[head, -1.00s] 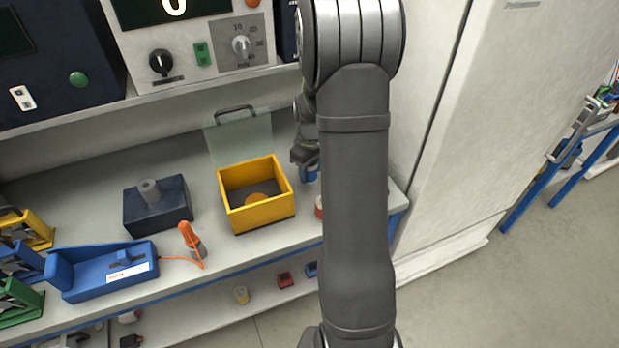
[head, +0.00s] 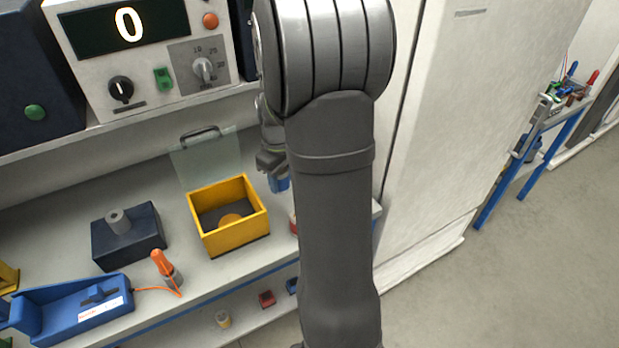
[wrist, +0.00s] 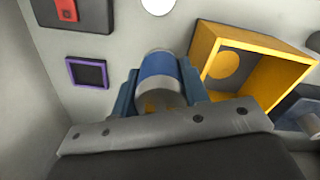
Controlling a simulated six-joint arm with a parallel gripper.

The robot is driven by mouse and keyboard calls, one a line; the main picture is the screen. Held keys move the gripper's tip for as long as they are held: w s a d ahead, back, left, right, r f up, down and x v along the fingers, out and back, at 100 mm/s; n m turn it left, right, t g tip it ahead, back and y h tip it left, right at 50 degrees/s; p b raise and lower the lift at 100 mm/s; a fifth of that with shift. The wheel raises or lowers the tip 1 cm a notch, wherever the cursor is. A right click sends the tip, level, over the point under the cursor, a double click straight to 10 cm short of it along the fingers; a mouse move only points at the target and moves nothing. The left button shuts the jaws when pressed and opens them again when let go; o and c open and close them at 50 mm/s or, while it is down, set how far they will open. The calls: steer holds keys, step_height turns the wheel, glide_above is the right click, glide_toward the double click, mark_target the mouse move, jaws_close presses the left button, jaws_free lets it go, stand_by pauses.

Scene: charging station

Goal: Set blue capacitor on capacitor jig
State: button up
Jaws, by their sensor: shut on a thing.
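My gripper (wrist: 158,78) is shut on the blue capacitor (wrist: 158,66), a cylinder with a blue band and pale metal end, held between its two blue-grey fingers. In the head view my gripper (head: 272,162) is right of the yellow box, partly hidden by my arm, with a bit of the blue capacitor (head: 280,184) showing below. A dark blue block with a grey hollow post (head: 128,236) stands left of the yellow box; its post shows at the right of the wrist view (wrist: 304,114). I cannot tell for sure which fixture is the capacitor jig.
An open yellow box (head: 235,238) with an orange disc inside and a raised clear lid (head: 205,160) stands beside my gripper. An orange-handled tool (head: 163,266) and blue holder (head: 75,305) are front left. The wrist view shows a purple-rimmed square (wrist: 87,73).

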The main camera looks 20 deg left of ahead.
steer(key=s+a+f, duration=0.3)
steer(key=s+a, duration=0.4)
steer(key=a, duration=0.6)
steer(key=shift+s+n, duration=0.3)
steer(key=shift+s, duration=0.1)
steer(key=shift+f, duration=0.15)
steer(key=shift+f, duration=3.25)
steer(key=o, duration=1.1)
